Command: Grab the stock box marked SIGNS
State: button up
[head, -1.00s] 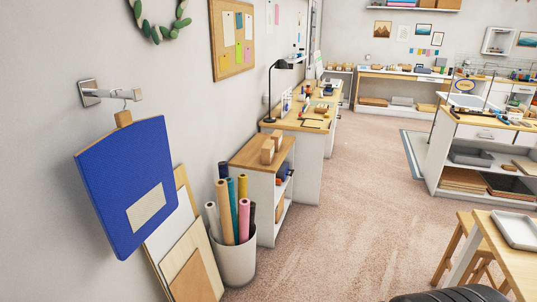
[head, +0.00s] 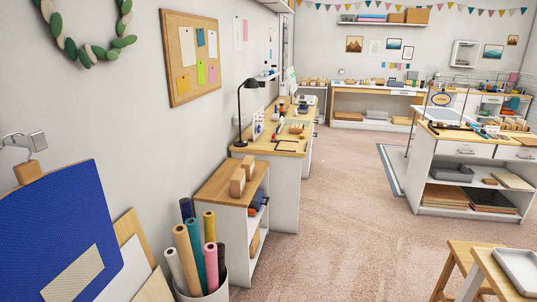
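I cannot read the word SIGNS on any box in the head view. Brown boxes (head: 417,16) sit on the high shelf at the back wall, too small to show a label. Two small tan wooden blocks or boxes (head: 238,182) stand on the low cabinet at the left, with no readable marking. A dark grey box (head: 452,173) sits on the shelf under the island worktop. My gripper is not in view.
A low cabinet (head: 231,222) and desk line the left wall. The island (head: 428,155) and a stool (head: 455,270) stand right. Open carpet (head: 340,220) runs between.

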aim_at(237, 180)
jog(key=i+l, duration=0.15)
jog(key=i, duration=0.85)
jog(key=i+l+z, duration=0.1)
jog(key=i, duration=0.85)
jog(key=i+j+u, duration=0.1)
jog(key=i+u, duration=0.65)
jog(key=i, duration=0.2)
jog(key=i+l+u, duration=0.2)
jog(key=i+u, duration=0.15)
jog(key=i+l+u, duration=0.35)
jog(key=i, duration=0.2)
